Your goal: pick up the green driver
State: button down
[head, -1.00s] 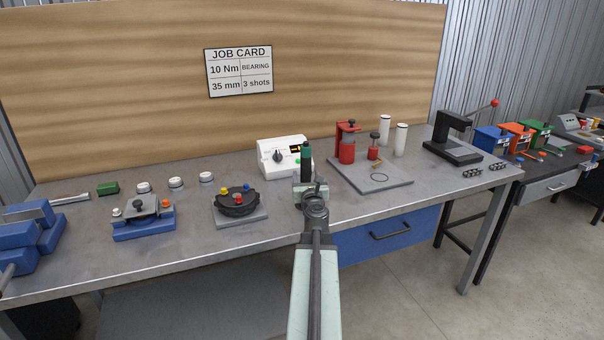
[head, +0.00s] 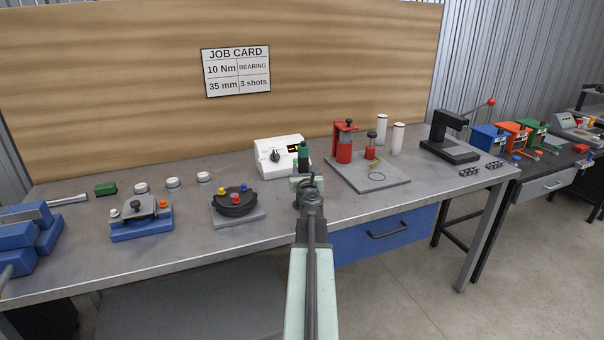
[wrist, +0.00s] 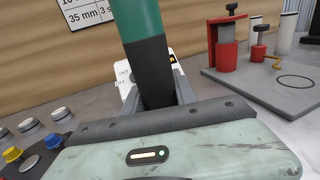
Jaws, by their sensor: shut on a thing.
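The green driver (head: 304,153) has a green upper part and a black lower part. It stands roughly upright in my gripper (head: 305,178), in front of the white box with a dial. In the wrist view the driver (wrist: 144,45) rises from between the jaws of my gripper (wrist: 160,98), tilted slightly to the left there. My gripper is shut on its black part. The driver's lower end is hidden by the jaws and the gripper body.
The white dial box (head: 273,157) stands just behind the driver. A grey plate (head: 400,180) with red fixtures is to the right. A round black fixture (head: 236,205) and a blue fixture (head: 141,226) are to the left. Bare bench (head: 275,200) lies between.

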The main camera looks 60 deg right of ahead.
notch_tip(320, 180, up, 19)
jog(key=p, duration=1.9)
dwell(0.5)
